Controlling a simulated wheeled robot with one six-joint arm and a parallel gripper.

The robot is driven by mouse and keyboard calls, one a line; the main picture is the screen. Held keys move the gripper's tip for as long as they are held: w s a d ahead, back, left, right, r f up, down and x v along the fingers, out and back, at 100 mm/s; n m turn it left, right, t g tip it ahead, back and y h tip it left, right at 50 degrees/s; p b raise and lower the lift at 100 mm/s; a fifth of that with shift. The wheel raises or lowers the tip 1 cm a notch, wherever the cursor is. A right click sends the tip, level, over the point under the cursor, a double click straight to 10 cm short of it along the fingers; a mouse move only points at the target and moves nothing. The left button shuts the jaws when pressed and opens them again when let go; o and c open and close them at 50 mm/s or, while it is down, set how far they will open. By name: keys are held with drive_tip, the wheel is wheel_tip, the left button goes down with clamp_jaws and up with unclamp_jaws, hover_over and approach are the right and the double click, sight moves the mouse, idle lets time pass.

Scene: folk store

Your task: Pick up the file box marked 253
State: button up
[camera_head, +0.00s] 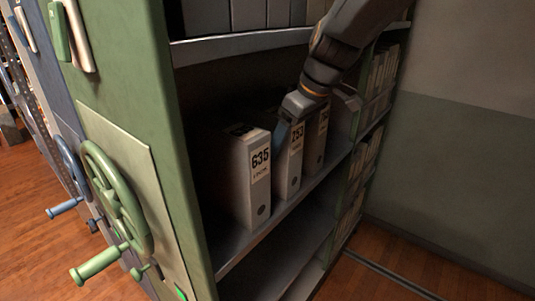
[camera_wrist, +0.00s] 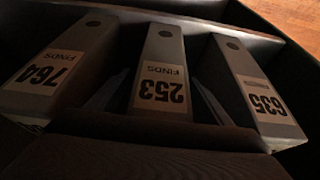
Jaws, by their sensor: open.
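The file box marked 253 (camera_head: 294,160) stands upright on the middle shelf, between two other boxes. In the wrist view, which is upside down, the 253 box (camera_wrist: 161,82) is in the centre with its label readable. My gripper (camera_head: 290,125) is at its upper front, coming from above. The jaws are open, with one bluish finger on each side of the 253 box in the wrist view (camera_wrist: 158,92). In the head view only the finger on the side of box 635 shows clearly. Whether the fingers touch the box cannot be told.
File box 635 (camera_head: 252,172) stands close on the left and file box 764 (camera_wrist: 57,68) close on the other side. The shelf above (camera_head: 240,46) holds more files. A green handwheel (camera_head: 120,200) sticks out at the left.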

drive_tip(key=shift+f, duration=0.1)
clamp_jaws()
drive_tip(key=shift+w, duration=0.1)
drive_tip(key=shift+r, duration=0.2)
